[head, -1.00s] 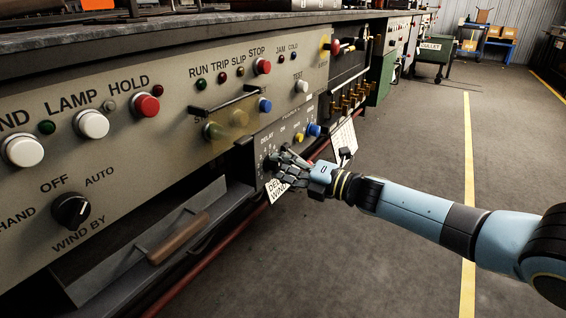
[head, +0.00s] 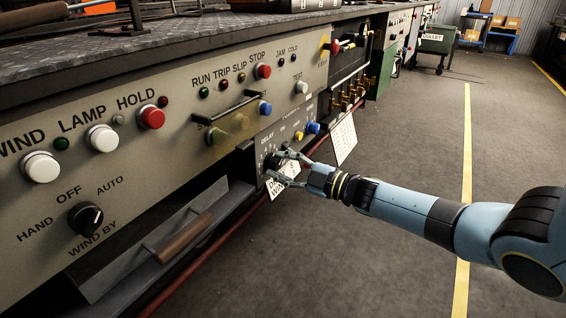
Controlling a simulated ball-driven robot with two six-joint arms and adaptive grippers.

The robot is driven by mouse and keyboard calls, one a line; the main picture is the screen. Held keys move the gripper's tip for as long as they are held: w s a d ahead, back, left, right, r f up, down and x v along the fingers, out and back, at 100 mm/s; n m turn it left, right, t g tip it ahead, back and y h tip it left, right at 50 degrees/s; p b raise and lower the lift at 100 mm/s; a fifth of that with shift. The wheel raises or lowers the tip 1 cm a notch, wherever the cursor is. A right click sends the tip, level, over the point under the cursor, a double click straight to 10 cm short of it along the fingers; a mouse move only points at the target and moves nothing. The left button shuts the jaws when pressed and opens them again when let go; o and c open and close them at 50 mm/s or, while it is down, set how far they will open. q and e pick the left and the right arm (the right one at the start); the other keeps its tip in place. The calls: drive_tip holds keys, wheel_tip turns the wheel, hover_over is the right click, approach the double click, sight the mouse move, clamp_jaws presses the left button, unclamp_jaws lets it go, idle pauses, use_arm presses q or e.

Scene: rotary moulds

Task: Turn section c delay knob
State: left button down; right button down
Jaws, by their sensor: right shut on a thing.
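The delay knob (head: 272,160) is a small dark knob under the word DELAY on a dark grey sub-panel at the middle of the head view. My right gripper (head: 281,167) reaches it from the right, with its fingers around the knob and shut on it. The fingers hide part of the knob, and its pointer cannot be made out. My left gripper is not in view.
Yellow and blue buttons (head: 313,127) sit right of the knob. White tags (head: 343,138) hang below the panel. The floor (head: 400,130) on the right is clear.

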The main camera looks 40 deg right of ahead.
drive_tip(key=m, duration=0.2)
drive_tip(key=shift+m+p, duration=0.4)
drive_tip(key=m, duration=0.3)
drive_tip(key=shift+m+p, duration=0.3)
drive_tip(key=shift+p, duration=0.1)
drive_tip(key=m, duration=0.3)
drive_tip(key=shift+s+f+p, duration=0.1)
drive_tip(key=shift+p, duration=0.3)
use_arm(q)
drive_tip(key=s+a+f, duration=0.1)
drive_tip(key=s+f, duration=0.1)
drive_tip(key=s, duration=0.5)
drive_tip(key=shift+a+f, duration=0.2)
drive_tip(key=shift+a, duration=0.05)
use_arm(e)
drive_tip(key=shift+m, duration=0.5)
drive_tip(key=c, duration=0.9)
unclamp_jaws()
drive_tip(key=shift+c, duration=0.2)
